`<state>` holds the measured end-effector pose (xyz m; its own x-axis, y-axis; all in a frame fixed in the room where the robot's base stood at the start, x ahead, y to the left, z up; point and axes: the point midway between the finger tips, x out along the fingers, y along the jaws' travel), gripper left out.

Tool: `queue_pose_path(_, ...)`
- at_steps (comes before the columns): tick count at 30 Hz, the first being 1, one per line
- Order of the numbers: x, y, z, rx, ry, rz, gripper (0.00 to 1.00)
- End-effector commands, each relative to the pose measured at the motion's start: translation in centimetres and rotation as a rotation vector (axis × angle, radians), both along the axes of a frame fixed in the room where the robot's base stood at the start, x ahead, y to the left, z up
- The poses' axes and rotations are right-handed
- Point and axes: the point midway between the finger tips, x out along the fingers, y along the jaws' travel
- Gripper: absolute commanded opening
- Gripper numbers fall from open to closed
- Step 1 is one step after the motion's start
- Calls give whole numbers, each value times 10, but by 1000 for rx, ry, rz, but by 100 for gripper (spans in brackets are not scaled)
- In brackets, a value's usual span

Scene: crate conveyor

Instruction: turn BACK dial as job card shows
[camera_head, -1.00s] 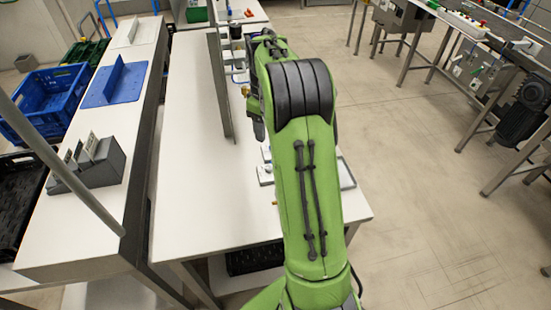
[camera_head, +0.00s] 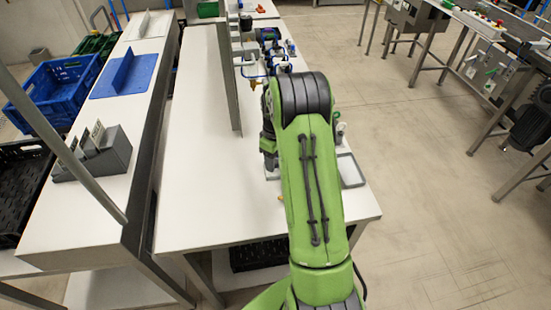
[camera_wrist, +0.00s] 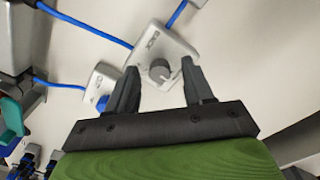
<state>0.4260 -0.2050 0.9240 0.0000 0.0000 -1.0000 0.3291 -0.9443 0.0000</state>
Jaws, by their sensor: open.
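The BACK dial is a grey round knob (camera_wrist: 160,71) on a white box (camera_wrist: 151,45) marked BACK in the wrist view. My gripper (camera_wrist: 159,65) is open, one finger on each side of the knob, with light visible gaps. I cannot tell whether either finger touches it. In the head view my arm hides the gripper and this box. Several small cards (camera_head: 97,134) stand in a grey holder (camera_head: 115,156) on the left bench. Their markings are too small to read, and I cannot tell which is the job card.
A second white box (camera_wrist: 103,86) with a blue part lies left of the BACK box. Blue cables (camera_wrist: 88,24) run between boxes. A thin upright panel (camera_head: 229,78) stands on the white table (camera_head: 190,145). A grey tray (camera_head: 351,171) lies right of my arm.

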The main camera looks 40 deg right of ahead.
Motion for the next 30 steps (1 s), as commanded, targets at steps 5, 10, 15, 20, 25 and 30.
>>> queue_pose_path(5, 0, 0, 1, 0, 0, 0, 39)
queue_pose_path(10, 0, 0, 1, 0, 0, 0, 13)
queue_pose_path(15, 0, 0, 1, 0, 0, 0, 0)
queue_pose_path(20, 0, 0, 1, 0, 0, -14, 0)
queue_pose_path(25, 0, 0, 1, 0, 0, -73, 0)
queue_pose_path(30, 0, 0, 1, -1, -1, -185, 0)
